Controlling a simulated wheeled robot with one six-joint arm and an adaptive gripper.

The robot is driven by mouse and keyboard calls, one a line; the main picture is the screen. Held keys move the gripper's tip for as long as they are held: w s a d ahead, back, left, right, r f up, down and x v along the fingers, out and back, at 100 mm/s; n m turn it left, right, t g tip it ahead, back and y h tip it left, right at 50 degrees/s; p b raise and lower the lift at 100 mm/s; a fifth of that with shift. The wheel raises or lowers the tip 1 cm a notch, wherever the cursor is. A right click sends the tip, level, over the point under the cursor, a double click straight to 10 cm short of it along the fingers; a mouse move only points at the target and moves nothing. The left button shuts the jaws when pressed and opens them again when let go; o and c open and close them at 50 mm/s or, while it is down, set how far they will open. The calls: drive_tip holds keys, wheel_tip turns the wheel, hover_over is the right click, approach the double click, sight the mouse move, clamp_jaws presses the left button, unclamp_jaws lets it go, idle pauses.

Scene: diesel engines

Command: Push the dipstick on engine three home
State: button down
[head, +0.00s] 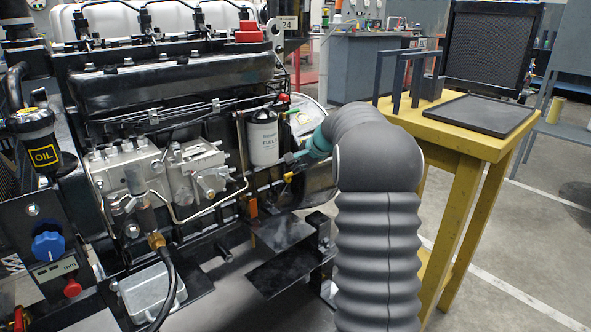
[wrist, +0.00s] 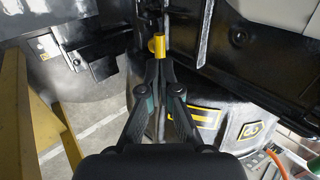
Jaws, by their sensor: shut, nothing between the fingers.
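The dipstick's yellow handle (wrist: 157,44) shows at the top middle of the wrist view, directly beyond my fingertips. In the head view a small yellow piece (head: 288,177), which looks like the same handle, sits on the engine's side below the white fuel filter. My gripper (wrist: 158,64) is shut with nothing between its fingers. Its tips overlap the lower edge of the yellow handle in the wrist view; I cannot tell whether they touch it. In the head view my gripper (head: 290,158) is small, partly hidden by my own arm. The dipstick's shaft is not clearly visible.
The engine (head: 170,85) fills the left. The fuel filter (head: 263,138) and a red cap (head: 284,98) are close to my gripper. Dark brackets (head: 285,235) jut out below. A yellow table (head: 450,125) with a black tray stands right, with open floor beyond.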

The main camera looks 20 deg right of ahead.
drive_tip(key=v, duration=1.1)
drive_tip(key=shift+s+d, duration=0.1)
drive_tip(key=s+a+f+n+g, duration=0.35)
drive_tip(key=s+f, duration=0.35)
drive_tip(key=s, duration=0.3)
drive_tip(key=s+a+r+n+h+p, duration=0.1)
drive_tip(key=s+a+n, duration=0.4)
drive_tip(key=s+a, duration=0.5)
drive_tip(key=s+a+r+n+t+h+p, duration=0.1)
drive_tip(key=s+a+n, duration=0.5)
drive_tip(key=s+a, duration=0.5)
drive_tip(key=s, duration=0.6)
drive_tip(key=shift+r, duration=0.35)
